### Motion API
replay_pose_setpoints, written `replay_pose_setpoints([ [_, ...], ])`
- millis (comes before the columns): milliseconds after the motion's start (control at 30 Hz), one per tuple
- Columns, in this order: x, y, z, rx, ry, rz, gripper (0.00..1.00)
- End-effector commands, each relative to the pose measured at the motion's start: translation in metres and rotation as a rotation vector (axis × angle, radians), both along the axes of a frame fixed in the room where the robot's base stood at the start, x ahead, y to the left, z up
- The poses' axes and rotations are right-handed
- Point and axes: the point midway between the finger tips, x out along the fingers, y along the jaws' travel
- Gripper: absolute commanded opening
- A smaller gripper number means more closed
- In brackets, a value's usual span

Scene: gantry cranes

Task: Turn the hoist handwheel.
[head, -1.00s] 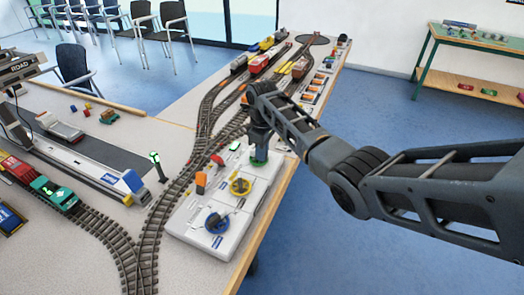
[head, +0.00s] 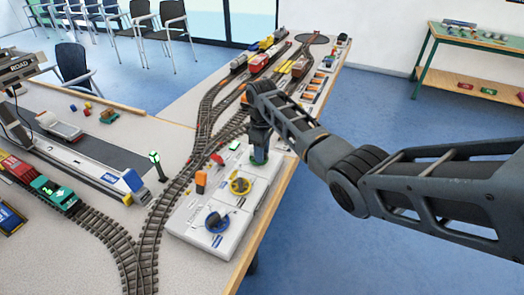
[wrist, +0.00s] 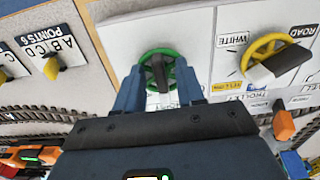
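A green handwheel (wrist: 158,72) with a dark bar across it sits on a white control panel (head: 189,230). It also shows under my gripper in the head view (head: 259,157). A yellow wheel (head: 240,186) and a blue wheel (head: 217,222) stand nearer on the same panel. No readable label says hoist; the green wheel's label is partly covered. My gripper (wrist: 159,78) points down over the green wheel. Its blue fingers are apart, one on each side of the wheel, with the dark bar between them. Whether they touch the rim is unclear.
An orange block (head: 201,179) stands on the panel's left side. Model tracks (head: 150,240) run along its left, with a green-lit signal post (head: 157,165) beyond. The table edge (head: 262,225) is close on the right, with open floor past it.

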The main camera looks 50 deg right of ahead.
Motion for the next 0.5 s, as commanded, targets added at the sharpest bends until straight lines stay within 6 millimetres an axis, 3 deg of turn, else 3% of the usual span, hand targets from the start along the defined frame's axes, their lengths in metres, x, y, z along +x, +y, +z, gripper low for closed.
replay_pose_setpoints([
  [233,0.000,0.000,0.006,0.000,-0.001,0.000,0.38],
  [500,0.001,0.000,0.047,-0.001,-0.003,0.001,0.38],
])
